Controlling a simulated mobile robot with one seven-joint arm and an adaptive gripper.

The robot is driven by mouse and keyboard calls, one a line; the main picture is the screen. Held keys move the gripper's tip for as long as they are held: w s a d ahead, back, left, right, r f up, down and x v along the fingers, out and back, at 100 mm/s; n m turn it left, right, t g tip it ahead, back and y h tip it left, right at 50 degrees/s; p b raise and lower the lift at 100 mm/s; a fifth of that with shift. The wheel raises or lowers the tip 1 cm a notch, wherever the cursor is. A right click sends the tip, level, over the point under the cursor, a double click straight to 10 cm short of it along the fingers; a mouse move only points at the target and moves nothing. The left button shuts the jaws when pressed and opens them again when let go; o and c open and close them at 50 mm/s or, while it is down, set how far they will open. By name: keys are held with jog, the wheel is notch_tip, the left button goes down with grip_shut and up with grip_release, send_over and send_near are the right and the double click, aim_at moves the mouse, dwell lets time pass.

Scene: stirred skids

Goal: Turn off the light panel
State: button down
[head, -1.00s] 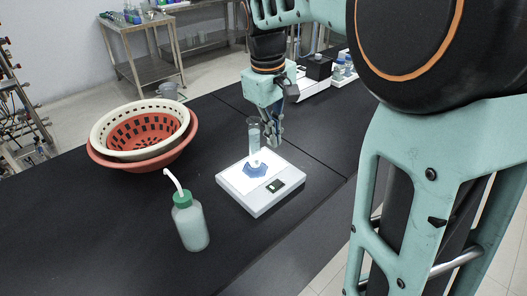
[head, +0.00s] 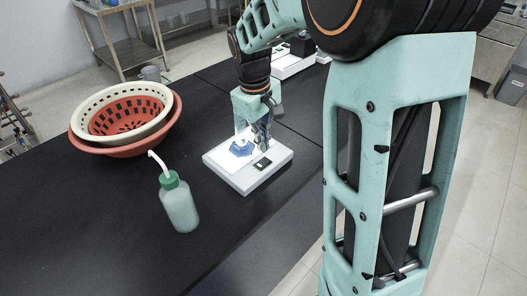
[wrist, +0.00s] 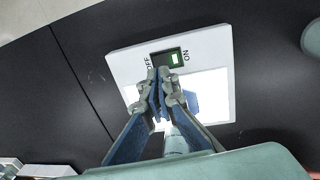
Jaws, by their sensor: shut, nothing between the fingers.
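The light panel (head: 222,172) is a flat white box on the black bench, and its top glows white. It also shows in the wrist view (wrist: 215,45). Its dark switch (head: 262,163) is near the front right edge. In the wrist view the switch (wrist: 167,59) lies between the printed words OFF on the left and ON on the right, with a lit pale-green part at the ON side. My gripper (wrist: 160,73) is shut and empty, fingertips at the switch's near edge toward OFF; contact cannot be told. In the head view my gripper (head: 264,147) hangs over the panel.
A green-capped wash bottle (head: 179,205) stands at front left. A cream basket in a red one (head: 120,150) is farther left. Bench between them is clear.

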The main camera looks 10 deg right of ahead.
aim_at(261, 163)
jog(key=shift+w+d+f, duration=0.1)
jog(key=shift+d+f, duration=0.1)
jog(key=shift+f, duration=1.8)
jog(key=shift+w+d+f, duration=0.1)
jog(key=shift+d+f, duration=0.05)
jog(key=shift+f, duration=0.35)
jog(key=shift+r, duration=0.15)
jog(key=shift+s+a+r, duration=0.1)
jog(key=shift+s+a, duration=0.35)
jog(key=shift+a, duration=0.25)
jog(key=shift+r, duration=0.1)
